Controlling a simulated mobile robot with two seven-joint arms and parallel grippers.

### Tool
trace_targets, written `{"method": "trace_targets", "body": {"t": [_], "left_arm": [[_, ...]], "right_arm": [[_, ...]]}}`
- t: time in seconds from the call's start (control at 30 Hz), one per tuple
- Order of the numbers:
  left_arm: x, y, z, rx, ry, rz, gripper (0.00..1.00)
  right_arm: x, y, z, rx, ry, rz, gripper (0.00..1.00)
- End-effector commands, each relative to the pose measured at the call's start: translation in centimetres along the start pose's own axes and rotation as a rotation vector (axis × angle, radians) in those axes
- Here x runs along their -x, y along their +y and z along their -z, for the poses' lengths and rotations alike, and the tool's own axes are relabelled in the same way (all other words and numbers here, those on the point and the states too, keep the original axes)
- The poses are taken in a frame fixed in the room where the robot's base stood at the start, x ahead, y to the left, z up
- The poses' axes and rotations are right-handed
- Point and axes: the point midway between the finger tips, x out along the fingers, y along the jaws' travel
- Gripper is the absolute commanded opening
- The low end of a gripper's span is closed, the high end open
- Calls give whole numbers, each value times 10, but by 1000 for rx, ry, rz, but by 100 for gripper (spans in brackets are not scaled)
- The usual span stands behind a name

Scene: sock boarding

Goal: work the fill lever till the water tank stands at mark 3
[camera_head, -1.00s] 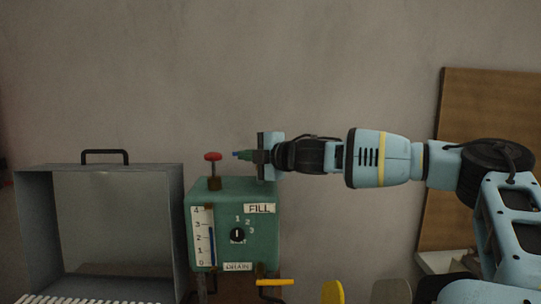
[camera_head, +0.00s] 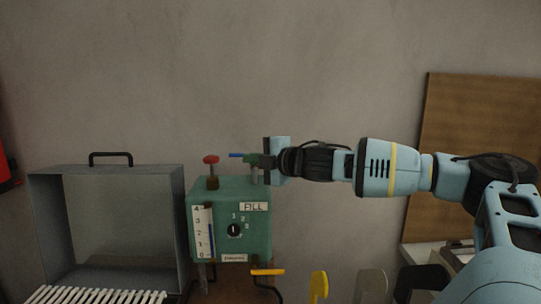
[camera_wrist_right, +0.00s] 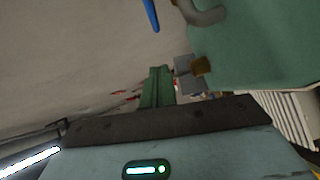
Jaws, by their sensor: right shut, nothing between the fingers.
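The green water tank (camera_head: 262,230) stands at the centre of the head view. Its white gauge (camera_head: 199,240), marked 0 to 4, has a blue column reaching a little below 3. A blue bar, seemingly the fill lever's handle (camera_head: 236,155), shows above the tank; it is also at the top of the wrist view (camera_wrist_right: 151,14). My right gripper (camera_head: 251,158) is shut and empty, its green fingers close beside the blue bar in the head view. In the wrist view the fingers (camera_wrist_right: 157,88) are together, apart from the bar. My left gripper is out of view.
A red knob (camera_head: 211,160) stands on the tank's top left. A dial (camera_head: 234,230) sits on its front, and a yellow handle (camera_head: 267,272) below. A grey open box (camera_head: 180,225) stands left. Yellow (camera_head: 319,287) and grey (camera_head: 371,286) boards stand right.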

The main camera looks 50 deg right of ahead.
Motion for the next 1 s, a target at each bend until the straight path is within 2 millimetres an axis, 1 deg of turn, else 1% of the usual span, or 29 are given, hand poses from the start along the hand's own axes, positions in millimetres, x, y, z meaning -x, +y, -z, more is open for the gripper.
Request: {"method": "trace_targets", "body": {"t": [0.03, 0.13, 0.23, 0.47, 0.7, 1.0], "left_arm": [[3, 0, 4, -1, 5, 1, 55], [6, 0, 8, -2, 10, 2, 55], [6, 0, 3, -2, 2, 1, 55], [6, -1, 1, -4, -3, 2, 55], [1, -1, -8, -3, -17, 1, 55], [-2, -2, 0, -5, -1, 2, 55]], "right_arm": [[4, 5, 2, -1, 3, -8, 0], [8, 5, 4, -2, 5, -8, 0], [15, 3, 4, 6, 5, -4, 0], [32, 1, 5, 2, 4, -4, 0], [50, -1, 6, 3, 4, -1, 0], [57, 0, 7, -1, 3, -1, 0]]}}
